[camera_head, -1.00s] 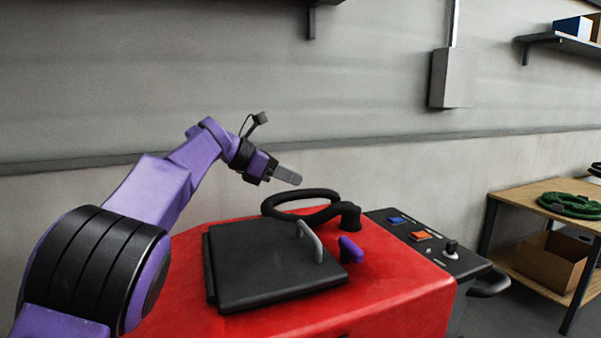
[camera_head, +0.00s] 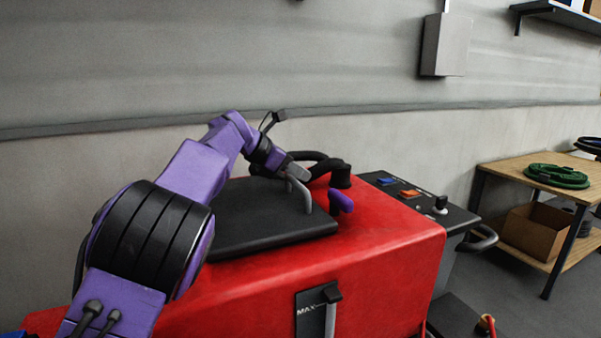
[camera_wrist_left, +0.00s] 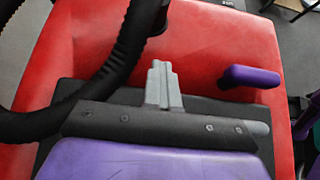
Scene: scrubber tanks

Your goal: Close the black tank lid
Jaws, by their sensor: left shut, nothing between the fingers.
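The black tank lid (camera_head: 262,222) lies flat on top of the red tank (camera_head: 395,250). My left arm hides the lid's left part. My right gripper is not in view.
A black hose (camera_head: 318,160) curves behind the gripper. A control panel (camera_head: 420,201) with blue and orange switches is on the right. A wooden shelf table (camera_head: 520,185) stands farther right, and a grey wall lies behind.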

